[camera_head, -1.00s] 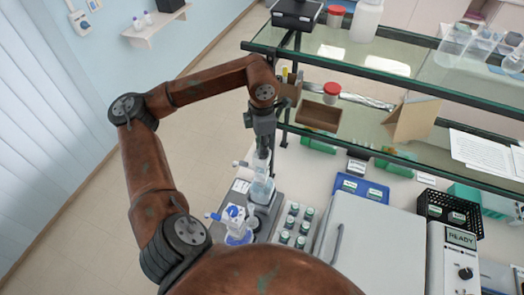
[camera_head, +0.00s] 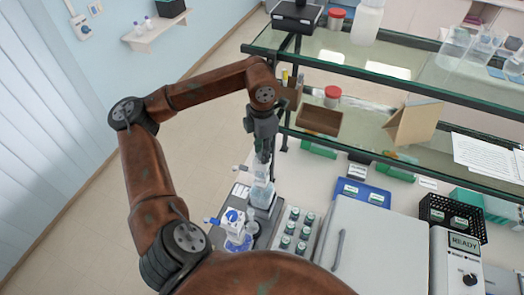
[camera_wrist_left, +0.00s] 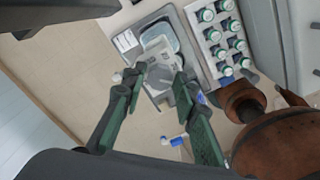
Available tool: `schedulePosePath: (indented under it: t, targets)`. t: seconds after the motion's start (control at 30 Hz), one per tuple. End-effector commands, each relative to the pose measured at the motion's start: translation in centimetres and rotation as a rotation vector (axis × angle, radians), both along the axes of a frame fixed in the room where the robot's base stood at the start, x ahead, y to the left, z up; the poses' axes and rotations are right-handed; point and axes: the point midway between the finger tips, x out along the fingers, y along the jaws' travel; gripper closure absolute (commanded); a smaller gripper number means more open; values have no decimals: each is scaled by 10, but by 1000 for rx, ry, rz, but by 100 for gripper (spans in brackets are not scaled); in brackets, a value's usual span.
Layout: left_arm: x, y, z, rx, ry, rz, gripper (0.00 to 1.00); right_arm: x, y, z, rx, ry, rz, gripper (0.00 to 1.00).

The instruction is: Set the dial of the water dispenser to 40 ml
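A bottle-top dispenser with a clear body (camera_head: 262,192) stands on a grey tray in the head view, directly below my left gripper (camera_head: 262,160). In the left wrist view its white and grey top (camera_wrist_left: 161,72) shows between the fingertips of my left gripper (camera_wrist_left: 158,82). The fingers are apart, and I cannot tell whether they touch the dial. The dial's setting is not readable. A second dispenser with a blue dial (camera_head: 232,216) and a blue-tipped spout stands nearer to me. I cannot tell from any label which one holds water. My right gripper is not in view.
A rack of green-labelled bottles (camera_head: 296,232) stands right of the dispensers. A large white box-shaped unit (camera_head: 375,250) is further right. A glass shelf (camera_head: 345,65) with an open brown box (camera_head: 319,119) is behind. Open floor lies to the left.

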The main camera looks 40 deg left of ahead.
Motion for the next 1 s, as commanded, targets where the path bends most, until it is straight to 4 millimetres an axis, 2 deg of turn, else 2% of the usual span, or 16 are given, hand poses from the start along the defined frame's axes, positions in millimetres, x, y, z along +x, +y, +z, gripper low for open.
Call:
schedulePosePath:
  t: [0.13, 0.4, 0.53, 0.67, 0.9, 1.0]
  targets:
    - [0, 0, 0, 0, 0, 0, 61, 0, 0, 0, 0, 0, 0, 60]
    - [0, 0, 0, 0, 0, -1, 61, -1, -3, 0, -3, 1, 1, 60]
    - [1, 0, 10, -1, -3, -1, 61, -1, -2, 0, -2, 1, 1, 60]
    - [1, 0, 32, 0, -5, -1, 61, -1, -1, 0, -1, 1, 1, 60]
    - [1, -1, 85, -1, -5, -1, 61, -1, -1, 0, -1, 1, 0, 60]
    - [1, 0, 100, 0, -2, 0, 61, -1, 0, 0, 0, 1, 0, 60]
